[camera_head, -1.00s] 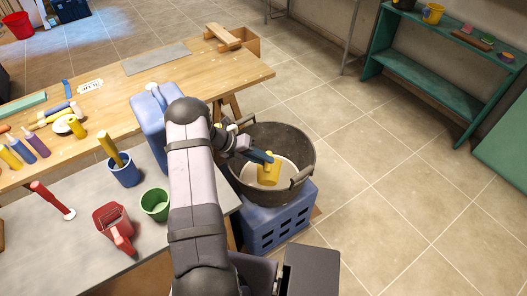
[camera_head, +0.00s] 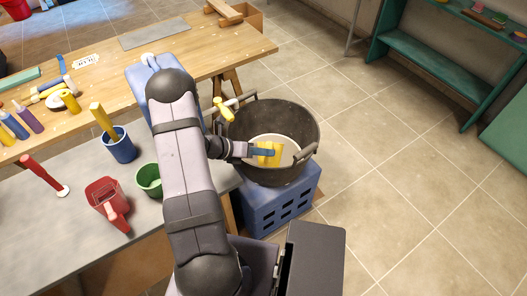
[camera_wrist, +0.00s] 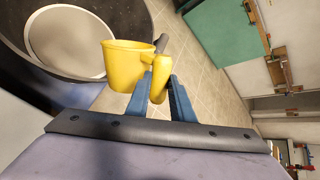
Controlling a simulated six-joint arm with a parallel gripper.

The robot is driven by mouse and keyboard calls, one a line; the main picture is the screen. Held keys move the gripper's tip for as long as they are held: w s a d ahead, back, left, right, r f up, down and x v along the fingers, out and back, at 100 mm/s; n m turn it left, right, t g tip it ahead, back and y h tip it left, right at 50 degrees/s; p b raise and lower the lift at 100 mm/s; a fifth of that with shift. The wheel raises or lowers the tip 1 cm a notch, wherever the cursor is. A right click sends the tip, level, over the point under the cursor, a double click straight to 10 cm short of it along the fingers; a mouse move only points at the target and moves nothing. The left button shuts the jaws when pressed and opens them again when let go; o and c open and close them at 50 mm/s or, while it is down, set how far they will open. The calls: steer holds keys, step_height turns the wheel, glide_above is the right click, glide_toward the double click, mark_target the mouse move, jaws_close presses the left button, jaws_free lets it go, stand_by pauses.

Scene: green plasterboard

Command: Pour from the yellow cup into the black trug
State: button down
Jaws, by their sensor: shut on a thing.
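The black trug (camera_head: 303,119) stands on a blue crate, with a pale round surface inside it. The yellow cup (camera_head: 276,148) is over the trug's opening, partly covered by my gripper (camera_head: 262,153). In the wrist view the cup (camera_wrist: 122,64) is ahead of my gripper (camera_wrist: 166,92), whose blue fingers are closed on its handle. The wrist view is rolled against the room, and the cup looks tipped sideways. The trug fills the upper left there, beyond the cup. The cup's inside is mostly hidden, and no falling stream is visible.
The blue crate (camera_head: 277,207) supports the trug. A wooden workbench (camera_head: 200,60) is behind. Tiled floor at right is clear.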

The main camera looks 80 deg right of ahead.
steer(key=shift+r, duration=0.2)
stand_by(0.4)
step_height(320, 180, up, 7)
steer(key=p, duration=0.5)
steer(key=shift+f+p, duration=0.15)
steer(key=shift+p, duration=0.2)
steer(key=shift+f+h+b, duration=0.25)
steer(key=shift+h+b, duration=0.15)
steer(key=shift+b, duration=0.75)
steer(key=m+h+b, duration=0.2)
steer(key=h+b, duration=0.1)
steer(key=b, duration=0.7)
steer(key=shift+m+g+h, duration=0.3)
steer(key=shift+m+g, duration=0.1)
steer(key=m+g+h+b, duration=0.1)
steer(key=m+h+b, duration=0.1)
steer(key=b, duration=0.8)
steer(key=shift+m+h, duration=0.3)
steer(key=shift+h, duration=0.1)
steer(key=shift+g+b, duration=0.4)
steer(key=shift+b, duration=0.2)
steer(key=shift+r+m+h, duration=0.25)
steer(key=shift+m+h, duration=0.05)
